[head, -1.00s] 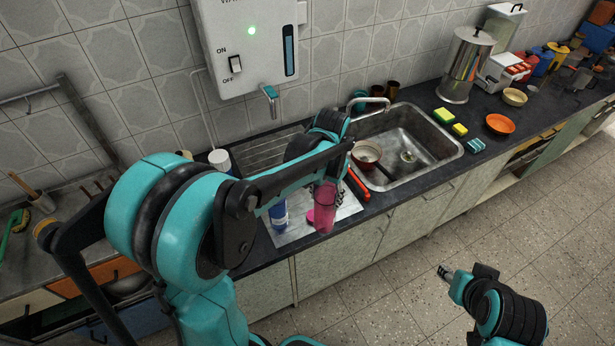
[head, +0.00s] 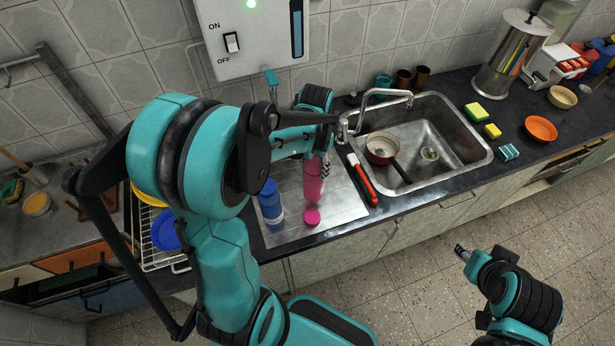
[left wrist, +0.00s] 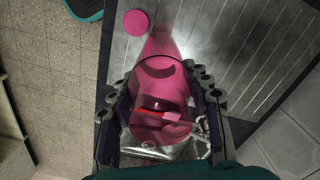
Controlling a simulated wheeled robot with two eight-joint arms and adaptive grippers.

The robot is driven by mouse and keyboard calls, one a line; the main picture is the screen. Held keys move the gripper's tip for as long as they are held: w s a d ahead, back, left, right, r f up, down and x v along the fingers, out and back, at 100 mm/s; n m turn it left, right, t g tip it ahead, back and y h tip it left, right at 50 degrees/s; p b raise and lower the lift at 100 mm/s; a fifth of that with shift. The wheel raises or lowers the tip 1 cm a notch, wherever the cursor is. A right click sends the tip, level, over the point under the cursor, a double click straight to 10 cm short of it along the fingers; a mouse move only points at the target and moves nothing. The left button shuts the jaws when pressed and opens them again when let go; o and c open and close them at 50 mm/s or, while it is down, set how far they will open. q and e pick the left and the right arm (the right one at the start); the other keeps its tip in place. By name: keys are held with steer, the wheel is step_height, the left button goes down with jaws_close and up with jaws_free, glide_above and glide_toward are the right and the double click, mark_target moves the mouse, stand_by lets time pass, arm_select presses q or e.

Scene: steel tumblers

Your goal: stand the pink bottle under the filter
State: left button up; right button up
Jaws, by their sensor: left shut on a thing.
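The pink bottle (head: 313,186) is upright or nearly so over the steel drainboard (head: 340,200). My left gripper (head: 325,170) is shut on it. In the left wrist view the bottle (left wrist: 160,75) lies between the two fingers of that gripper (left wrist: 158,110). I cannot tell whether its base touches the drainboard. The filter (head: 255,35) is a white wall box with a teal-handled spout (head: 271,82), above and behind the bottle. A round pink lid (head: 312,216) lies on the drainboard in front of the bottle. My right gripper (head: 462,252) is over the floor; its jaws are too small to read.
A blue bottle (head: 269,203) stands left of the pink one. A red-handled tool (head: 362,180) lies between drainboard and sink (head: 460,135). A pan (head: 381,147) sits in the sink. A dish rack (head: 160,255) with plates is at left.

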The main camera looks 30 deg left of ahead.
arm_select(q)
steer(key=shift+s+a+f, duration=0.45)
steer(key=shift+a+f, duration=0.05)
steer(key=shift+a, duration=0.3)
steer(key=shift+a+f, duration=0.1)
steer(key=shift+f, duration=0.15)
steer(key=shift+f+b, duration=0.7)
steer(key=shift+f, duration=1.1)
steer(key=o, duration=1)
steer(key=shift+f, duration=0.2)
steer(key=o, duration=0.4)
steer(key=shift+r, duration=0.1)
steer(key=shift+r, duration=0.1)
